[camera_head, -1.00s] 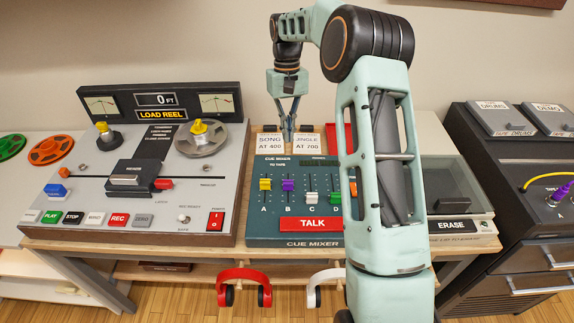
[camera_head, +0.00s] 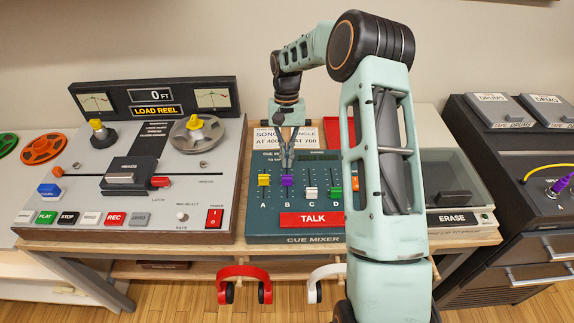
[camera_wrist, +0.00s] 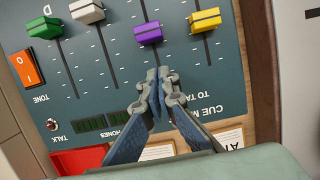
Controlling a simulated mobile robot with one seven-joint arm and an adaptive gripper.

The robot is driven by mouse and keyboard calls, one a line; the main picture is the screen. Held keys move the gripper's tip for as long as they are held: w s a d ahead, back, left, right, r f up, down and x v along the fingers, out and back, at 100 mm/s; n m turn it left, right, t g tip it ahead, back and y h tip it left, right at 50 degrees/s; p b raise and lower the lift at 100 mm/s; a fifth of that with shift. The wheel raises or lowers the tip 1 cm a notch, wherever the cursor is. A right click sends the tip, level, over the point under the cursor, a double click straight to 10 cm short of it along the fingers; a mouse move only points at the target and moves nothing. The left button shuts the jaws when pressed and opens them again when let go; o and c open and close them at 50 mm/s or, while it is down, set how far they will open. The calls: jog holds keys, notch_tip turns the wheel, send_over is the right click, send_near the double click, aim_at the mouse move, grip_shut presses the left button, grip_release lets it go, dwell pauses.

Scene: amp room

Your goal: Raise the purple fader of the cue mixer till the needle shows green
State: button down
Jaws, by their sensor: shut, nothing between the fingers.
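The cue mixer (camera_head: 262,226) is a teal panel with a row of sliding faders. The purple fader (camera_head: 287,181) is in slot B; it also shows in the wrist view (camera_wrist: 148,35). My gripper (camera_head: 286,166) is shut and empty, just above the purple cap along its slot. In the wrist view my fingertips (camera_wrist: 158,74) are together over that slot, with a small gap to the cap. Whether they touch the panel I cannot tell. Two needle meters show on the tape deck, left (camera_head: 97,102) and right (camera_head: 212,98); their needles are too small to read surely.
The yellow fader (camera_head: 264,180) stands left of the purple one, white (camera_head: 311,192) and green (camera_head: 336,191) to its right. The red TALK button (camera_head: 312,219) lies below. Paper cards (camera_head: 304,135) lie behind the mixer. My arm hides the mixer's right side.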

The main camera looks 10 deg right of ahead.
aim_at(287, 176)
jog(key=shift+s+a+r, duration=0.1)
jog(key=shift+s+a, duration=0.05)
jog(key=shift+s, duration=0.6)
jog(key=shift+s+a+r, duration=0.1)
jog(key=shift+s+a, duration=0.05)
jog(key=shift+s, duration=0.6)
jog(key=shift+s, duration=0.1)
jog(key=shift+s+a, duration=0.15)
jog(key=shift+s, duration=0.45)
jog(key=shift+w, duration=0.1)
